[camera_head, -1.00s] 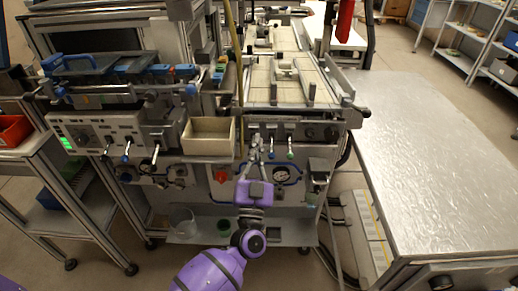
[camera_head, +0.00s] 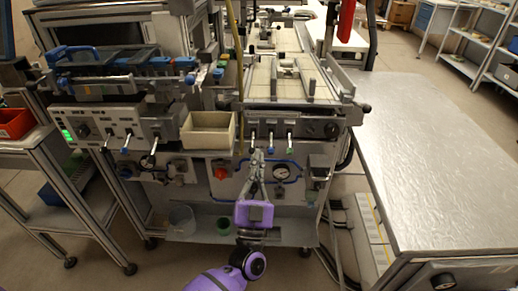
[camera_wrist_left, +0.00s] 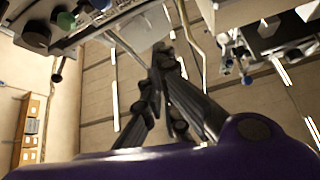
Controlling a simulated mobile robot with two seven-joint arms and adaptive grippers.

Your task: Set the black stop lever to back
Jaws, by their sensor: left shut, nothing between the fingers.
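Three short levers hang from the front of the right machine in the head view. The left one (camera_head: 253,136) has a tip I cannot make out clearly, so I cannot tell if it is the black stop lever. The middle lever (camera_head: 271,139) is blue-tipped and the right lever (camera_head: 290,141) green-tipped. My left gripper (camera_head: 257,153) is shut and empty, pointing up just below the left lever, seemingly apart from it. In the left wrist view the shut fingertips (camera_wrist_left: 160,56) hold nothing. My right gripper is not in view.
A beige bin (camera_head: 208,131) stands left of the levers. Below the panel are a red switch (camera_head: 221,173) and a round gauge (camera_head: 282,172). A metal-topped table (camera_head: 430,150) stands to the right. Another lever panel (camera_head: 95,130) is on the left.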

